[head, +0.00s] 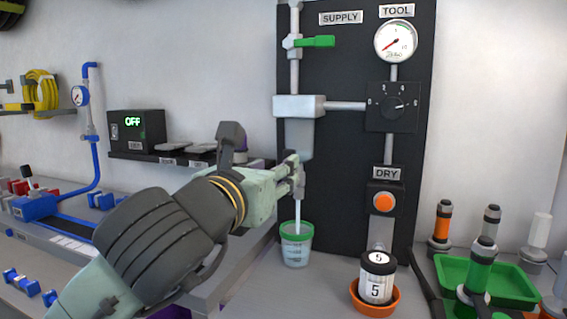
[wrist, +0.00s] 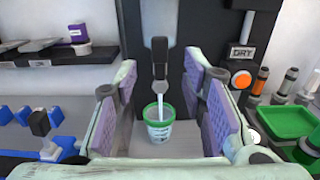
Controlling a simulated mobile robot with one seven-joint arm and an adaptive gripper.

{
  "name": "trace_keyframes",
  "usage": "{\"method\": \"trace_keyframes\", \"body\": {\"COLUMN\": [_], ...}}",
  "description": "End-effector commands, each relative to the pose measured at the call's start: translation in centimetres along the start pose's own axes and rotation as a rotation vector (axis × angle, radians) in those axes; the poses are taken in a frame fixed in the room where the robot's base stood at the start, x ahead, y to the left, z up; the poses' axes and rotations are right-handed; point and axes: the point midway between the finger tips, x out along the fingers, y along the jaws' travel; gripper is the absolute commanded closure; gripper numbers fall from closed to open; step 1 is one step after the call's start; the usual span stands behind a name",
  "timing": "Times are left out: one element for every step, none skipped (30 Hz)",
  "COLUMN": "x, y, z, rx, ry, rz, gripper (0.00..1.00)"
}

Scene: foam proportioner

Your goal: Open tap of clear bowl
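The clear bowl (head: 299,138) hangs under a pale block on the black panel, partly hidden by my gripper at its lower end. Its tap, a dark upright piece with a grey spout (wrist: 159,65), shows between my fingers in the wrist view. A pale stream (head: 297,215) runs from the spout into a clear cup with a green rim (head: 296,243), which also shows in the wrist view (wrist: 159,125). My gripper (head: 296,175) is at the tap, its purple-padded fingers (wrist: 160,95) apart on either side. I see no finger touching the tap.
The black panel (head: 345,175) carries a green supply lever (head: 318,41), a gauge (head: 395,41), a dial (head: 393,106) and an orange button (head: 383,202). A labelled jar (head: 376,280) stands in an orange dish right of the cup. A shelf (head: 190,159) lies left of the panel.

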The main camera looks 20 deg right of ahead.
Motion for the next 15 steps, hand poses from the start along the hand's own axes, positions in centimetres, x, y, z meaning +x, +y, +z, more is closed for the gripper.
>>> {"method": "trace_keyframes", "body": {"x": [-0.9, -1.4, -1.9, -2.3, -2.6, -3.0, -3.2, -3.3, -3.5, -3.5, -3.6, -3.6, -3.6, -3.6, -3.6], "y": [0.1, 0.1, 0.0, 0.0, 0.0, 0.0, 0.0, 0.0, 0.0, 0.0, -0.1, -0.1, -0.1, -0.1, -0.1], "z": [0.0, 0.0, 0.0, 0.0, 0.0, 0.0, 0.0, 0.0, 0.0, 0.0, 0.0, 0.0, 0.0, 0.0, 0.0], "rx": [0.001, 0.001, 0.0, 0.0, 0.0, 0.0, 0.0, 0.0, 0.001, 0.001, 0.001, 0.001, 0.001, 0.001, 0.001], "ry": [-0.002, -0.002, -0.002, -0.002, -0.001, 0.0, 0.0, 0.0, 0.0, 0.0, 0.0, 0.0, 0.0, 0.0, 0.0], "rz": [0.003, 0.002, 0.001, 0.0, 0.001, 0.002, 0.001, 0.0, 0.0, 0.0, 0.0, -0.001, -0.001, -0.001, -0.001], "gripper": [0.62, 0.62, 0.62, 0.62, 0.62, 0.62, 0.62, 0.62, 0.62, 0.62, 0.62, 0.62, 0.62, 0.62, 0.62]}}
